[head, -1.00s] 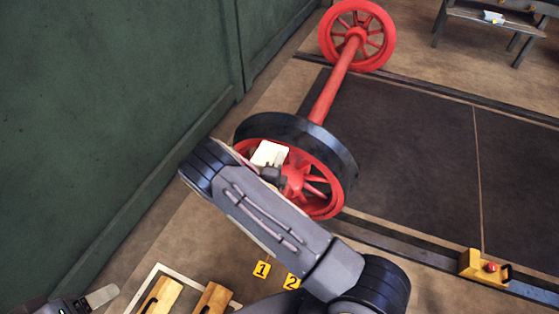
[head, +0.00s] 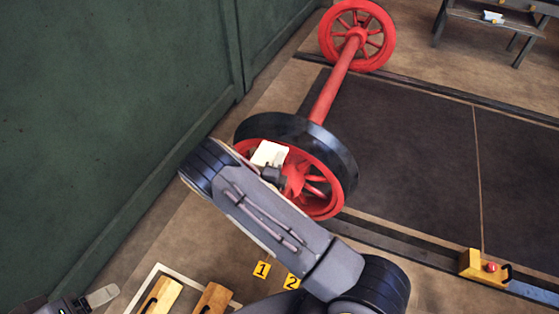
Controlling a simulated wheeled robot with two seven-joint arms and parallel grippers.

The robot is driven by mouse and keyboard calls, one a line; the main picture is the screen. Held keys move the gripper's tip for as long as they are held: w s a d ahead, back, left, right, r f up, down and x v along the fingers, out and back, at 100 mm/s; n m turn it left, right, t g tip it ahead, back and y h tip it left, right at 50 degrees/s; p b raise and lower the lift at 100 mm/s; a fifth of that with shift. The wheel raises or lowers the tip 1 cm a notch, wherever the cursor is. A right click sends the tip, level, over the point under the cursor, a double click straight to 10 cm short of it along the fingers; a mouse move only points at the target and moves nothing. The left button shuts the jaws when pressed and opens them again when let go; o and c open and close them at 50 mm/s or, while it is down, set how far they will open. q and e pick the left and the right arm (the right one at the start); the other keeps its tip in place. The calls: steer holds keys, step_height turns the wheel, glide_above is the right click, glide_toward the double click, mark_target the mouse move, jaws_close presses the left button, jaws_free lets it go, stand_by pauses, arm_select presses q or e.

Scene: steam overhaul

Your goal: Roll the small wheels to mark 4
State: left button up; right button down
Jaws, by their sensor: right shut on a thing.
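The small wheels are a red spoked wheelset: the near wheel (head: 322,147) with a dark tread, a red axle (head: 334,88), and the far red wheel (head: 357,36). The wheelset stands on the dark rails. My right gripper (head: 272,170) is at the near wheel's face, shut on it near the hub and spokes; my own arm hides part of the wheel and the fingertips. Yellow number plates 1 (head: 261,270) and 2 (head: 292,282) lie on the floor in front. Mark 4 cannot be seen. My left gripper (head: 103,296) shows only partly at the lower left.
A green wall (head: 110,110) runs along the left. Two wooden blocks with handles (head: 162,297) lie in a white floor outline. A yellow box with a red button (head: 483,267) sits by the near rail. A bench (head: 500,20) stands at the back right. The dark floor between the rails is clear.

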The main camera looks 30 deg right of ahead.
steer(key=shift+s+d+f, duration=0.1)
steer(key=shift+s+d, duration=0.05)
steer(key=shift+s, duration=0.1)
stand_by(0.4)
steer(key=shift+s+d+p, duration=0.4)
steer(key=shift+s+d, duration=0.75)
steer(key=shift+s, duration=0.15)
steer(key=shift+s+d, duration=0.55)
steer(key=shift+s, duration=0.05)
steer(key=shift+s+d+p, duration=0.5)
steer(key=shift+s+d, duration=0.6)
steer(key=shift+s, duration=0.2)
steer(key=shift+s+d, duration=0.2)
steer(key=shift+s, duration=0.05)
steer(key=shift+s+d, duration=0.1)
steer(key=shift+s, duration=0.05)
